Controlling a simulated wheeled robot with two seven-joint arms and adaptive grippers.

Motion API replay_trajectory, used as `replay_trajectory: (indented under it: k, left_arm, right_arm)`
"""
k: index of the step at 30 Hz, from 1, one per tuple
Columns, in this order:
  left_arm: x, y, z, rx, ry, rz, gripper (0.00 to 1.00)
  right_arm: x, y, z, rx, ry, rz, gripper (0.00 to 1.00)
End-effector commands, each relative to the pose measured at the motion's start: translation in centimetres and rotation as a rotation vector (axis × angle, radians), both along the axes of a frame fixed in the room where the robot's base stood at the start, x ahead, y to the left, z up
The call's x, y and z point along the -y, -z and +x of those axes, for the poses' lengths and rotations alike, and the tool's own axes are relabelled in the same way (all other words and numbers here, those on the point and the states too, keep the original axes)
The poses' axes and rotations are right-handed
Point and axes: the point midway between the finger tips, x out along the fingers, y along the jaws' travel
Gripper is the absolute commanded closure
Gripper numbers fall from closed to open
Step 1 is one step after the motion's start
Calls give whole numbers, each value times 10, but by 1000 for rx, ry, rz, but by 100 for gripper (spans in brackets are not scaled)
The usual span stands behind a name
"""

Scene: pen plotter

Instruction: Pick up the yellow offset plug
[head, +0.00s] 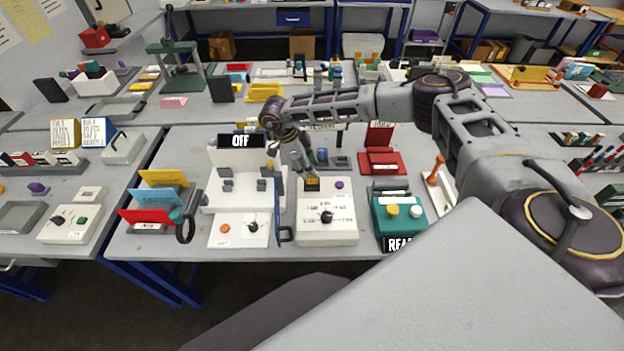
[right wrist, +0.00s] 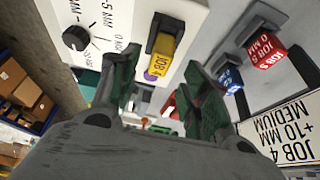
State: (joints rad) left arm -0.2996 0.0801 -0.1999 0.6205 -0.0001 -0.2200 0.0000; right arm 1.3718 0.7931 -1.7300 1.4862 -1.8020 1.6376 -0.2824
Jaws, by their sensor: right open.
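The yellow offset plug (head: 312,184) sits at the back of a white box with a black knob (head: 326,217). In the right wrist view the plug (right wrist: 163,45) bears the label JOB 4 and seems seated in a dark slot in the white box (right wrist: 120,17). My right gripper (head: 304,168) reaches down just behind the plug. In the right wrist view its two fingers (right wrist: 162,82) are spread and empty, with the plug beyond the gap between their tips and apart from them. My left gripper is not in view.
Red (right wrist: 266,50) and blue (right wrist: 230,80) plugs sit in grey holders beside the white box. A JOB 4 +10 MM MEDIUM card (right wrist: 284,130) is close by. A plotter with an OFF display (head: 240,141) stands left; a green box (head: 398,214) stands right.

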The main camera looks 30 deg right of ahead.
Motion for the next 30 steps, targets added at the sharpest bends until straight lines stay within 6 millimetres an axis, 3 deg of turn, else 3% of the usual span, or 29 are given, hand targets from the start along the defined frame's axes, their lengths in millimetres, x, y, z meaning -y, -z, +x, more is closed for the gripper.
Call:
replay_trajectory:
  k: [13,29,30]
  left_arm:
    - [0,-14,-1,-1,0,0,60]
    - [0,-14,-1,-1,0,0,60]
    - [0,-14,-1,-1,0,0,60]
  right_arm:
    - [11,39,-8,0,-1,0,54]
    - [12,43,-9,0,0,0,54]
    - [12,43,-9,0,0,0,59]
